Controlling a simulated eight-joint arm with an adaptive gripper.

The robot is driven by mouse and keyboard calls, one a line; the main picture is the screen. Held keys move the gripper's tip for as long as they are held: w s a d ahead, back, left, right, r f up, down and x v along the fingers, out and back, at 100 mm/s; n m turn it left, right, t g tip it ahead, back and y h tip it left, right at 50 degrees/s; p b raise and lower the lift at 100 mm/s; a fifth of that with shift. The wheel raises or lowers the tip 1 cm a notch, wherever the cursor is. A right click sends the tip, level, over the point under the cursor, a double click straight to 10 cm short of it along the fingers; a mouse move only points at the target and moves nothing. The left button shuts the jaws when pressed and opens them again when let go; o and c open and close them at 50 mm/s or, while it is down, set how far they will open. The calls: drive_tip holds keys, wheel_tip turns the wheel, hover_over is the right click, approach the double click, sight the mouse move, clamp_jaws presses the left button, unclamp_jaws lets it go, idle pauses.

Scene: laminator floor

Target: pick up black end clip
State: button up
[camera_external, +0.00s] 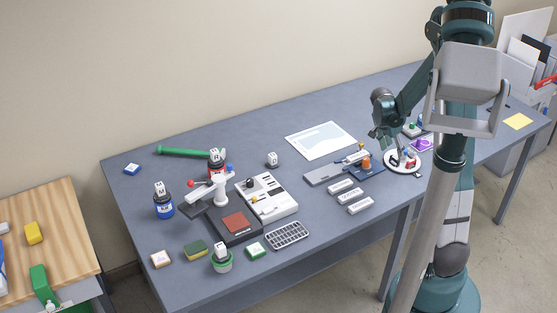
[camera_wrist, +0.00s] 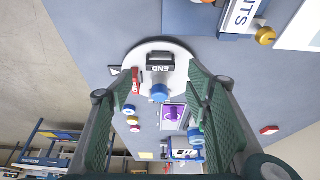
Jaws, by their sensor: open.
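The black end clip (camera_wrist: 160,62), with white "END" lettering, sits on a white round plate (camera_wrist: 184,52) in the wrist view. The plate also shows on the right part of the table in the external view (camera_external: 402,172), where the clip is too small to make out surely. My gripper (camera_wrist: 164,66) is open and empty, its green fingers on either side of the clip in the picture. In the external view my gripper (camera_external: 384,135) hangs above and to the left of the plate, apart from it.
A red clip (camera_wrist: 135,82) and a blue round knob (camera_wrist: 159,92) are close to the black clip. A purple-marked card (camera_wrist: 173,116) lies beyond the plate. White labelled blocks (camera_external: 354,196) and a grey tool with an orange knob (camera_external: 366,165) are left of the plate.

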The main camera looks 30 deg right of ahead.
sight(395, 158)
drive_tip(key=shift+b+x, duration=0.3)
drive_tip(key=shift+x, duration=2.2)
drive_tip(key=c, duration=0.8)
